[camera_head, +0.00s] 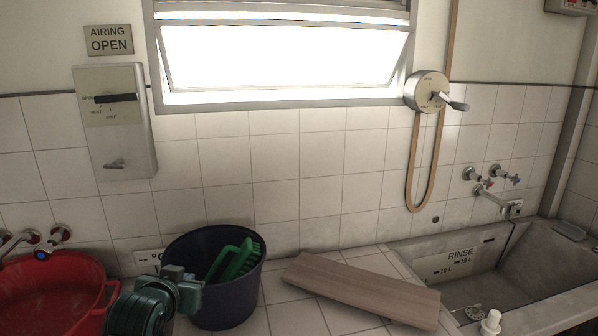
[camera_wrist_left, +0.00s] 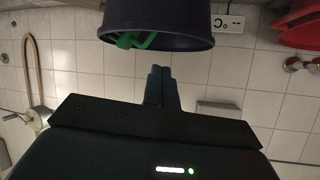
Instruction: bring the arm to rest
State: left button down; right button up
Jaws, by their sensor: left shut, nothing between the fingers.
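My left gripper (camera_head: 176,274) is in the lower left of the head view, in front of the dark bucket (camera_head: 214,305). Its fingers are together with nothing between them. In the left wrist view, which is upside down, the closed fingers (camera_wrist_left: 158,72) point toward the bucket (camera_wrist_left: 180,32). I cannot tell from the pictures whether they touch it. A green brush (camera_head: 236,260) leans inside the bucket. My right gripper does not show in either view.
A red basin (camera_head: 92,262) stands left of my arm. A wooden board (camera_head: 362,288) lies on the tiled ledge beside the concrete washtub (camera_head: 440,240). A window crank (camera_head: 428,92), wall box (camera_head: 115,120) and taps (camera_head: 490,175) are on the wall. Air above the ledge is clear.

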pick_arm(q)
jog(key=s+d+f+m+g+h, duration=0.15)
jog(key=s+d+f, duration=0.25)
jog(key=s+f, duration=1)
jog(key=s+d+f+h, duration=0.2)
jog(key=s+d+f, duration=0.2)
jog(key=s+f, duration=0.6)
jog(key=s+g, duration=0.1)
jog(key=s, duration=0.3)
